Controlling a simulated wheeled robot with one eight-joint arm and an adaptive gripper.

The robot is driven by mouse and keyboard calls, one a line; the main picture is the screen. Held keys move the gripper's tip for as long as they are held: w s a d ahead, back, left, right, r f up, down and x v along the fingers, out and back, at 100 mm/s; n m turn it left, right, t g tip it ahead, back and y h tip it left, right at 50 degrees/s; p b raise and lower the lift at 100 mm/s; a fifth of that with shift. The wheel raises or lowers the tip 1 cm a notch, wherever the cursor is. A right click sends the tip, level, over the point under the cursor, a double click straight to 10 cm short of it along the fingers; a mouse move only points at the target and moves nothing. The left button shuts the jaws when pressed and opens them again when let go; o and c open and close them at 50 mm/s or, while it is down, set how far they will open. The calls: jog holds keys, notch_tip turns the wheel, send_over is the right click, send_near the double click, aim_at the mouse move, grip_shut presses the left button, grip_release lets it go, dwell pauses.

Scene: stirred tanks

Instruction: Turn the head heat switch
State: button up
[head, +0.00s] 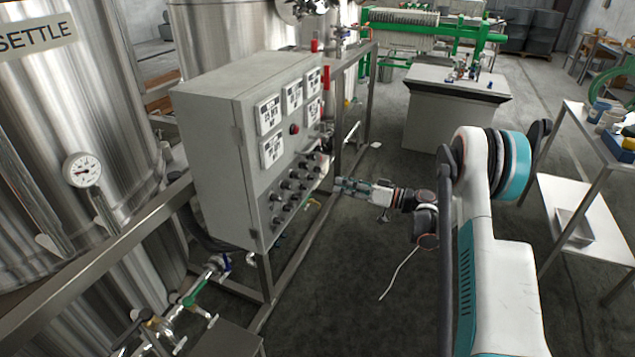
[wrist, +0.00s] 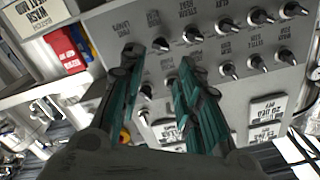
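The grey control box (head: 225,165) carries rows of black rotary switches (head: 292,185) on its front face. In the wrist view its panel appears turned round, with rows of black knobs with pale pointers and small printed labels. A knob (wrist: 160,44) lies just beyond and between my fingertips, under a small label that seems to end in "HEAT"; I cannot read it surely. My gripper (wrist: 160,62) is open and empty, with its teal fingers spread. In the head view my gripper (head: 345,184) points left at the panel's right side. Contact with a knob cannot be made out.
A steel frame (head: 338,110) and pipes surround the box. A steel tank (head: 60,120) with a dial gauge (head: 82,169) stands left. A grey bench (head: 455,105) is behind, and a shelf cart (head: 570,190) at right. The floor between box and cart is clear beyond my arm.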

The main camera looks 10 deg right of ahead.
aim_at(311, 178)
jog(key=b+x, duration=0.2)
jog(key=x, duration=0.7)
jog(key=shift+w+a, duration=0.15)
jog(key=shift+a, duration=0.1)
grip_shut()
